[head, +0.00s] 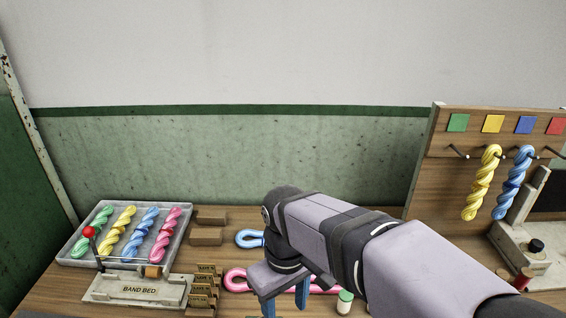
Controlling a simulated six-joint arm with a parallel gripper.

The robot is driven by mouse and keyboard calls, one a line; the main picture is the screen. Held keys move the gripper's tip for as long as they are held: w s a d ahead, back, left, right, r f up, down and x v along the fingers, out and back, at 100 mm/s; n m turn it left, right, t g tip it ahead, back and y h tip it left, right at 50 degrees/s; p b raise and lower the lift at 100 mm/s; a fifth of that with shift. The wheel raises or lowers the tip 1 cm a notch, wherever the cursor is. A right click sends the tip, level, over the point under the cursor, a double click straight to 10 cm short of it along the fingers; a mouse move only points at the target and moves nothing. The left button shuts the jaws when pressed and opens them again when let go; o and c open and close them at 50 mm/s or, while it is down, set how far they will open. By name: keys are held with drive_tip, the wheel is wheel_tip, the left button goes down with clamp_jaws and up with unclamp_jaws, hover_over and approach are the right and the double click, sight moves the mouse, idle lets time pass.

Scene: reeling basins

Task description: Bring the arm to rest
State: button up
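My arm comes in from the lower right, and my gripper (286,301) points down over the table near the bottom edge of the head view. Its two blue fingers stand apart, with no object seen held between them. The lower end of the left finger reaches the picture edge. A pink skein (236,281) lies on the table behind and beside the gripper, partly hidden by it. A blue looped skein (247,238) lies farther back, partly covered by my arm.
A grey tray (72,255) with several twisted skeins and the band bed (138,290) stand at left. Brown blocks (206,237) lie near them. At right, a peg board (436,150) holds yellow (482,185) and blue (513,185) skeins. A green-topped bottle (345,301) stands by my arm.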

drive_tip(key=s+d+f+m, duration=0.2)
drive_tip(key=d+f, duration=0.1)
drive_tip(key=d, duration=0.2)
drive_tip(key=s+d+f+m+p, duration=0.1)
drive_tip(key=s+d+f+m, duration=0.1)
drive_tip(key=d+f, duration=0.1)
drive_tip(key=s+d+f+m, duration=0.2)
drive_tip(key=d+f, duration=0.1)
drive_tip(key=d, duration=0.3)
drive_tip(key=shift+d+m, duration=0.3)
drive_tip(key=shift+m, duration=0.1)
drive_tip(key=shift+s+d+f, duration=0.25)
drive_tip(key=shift+s, duration=0.1)
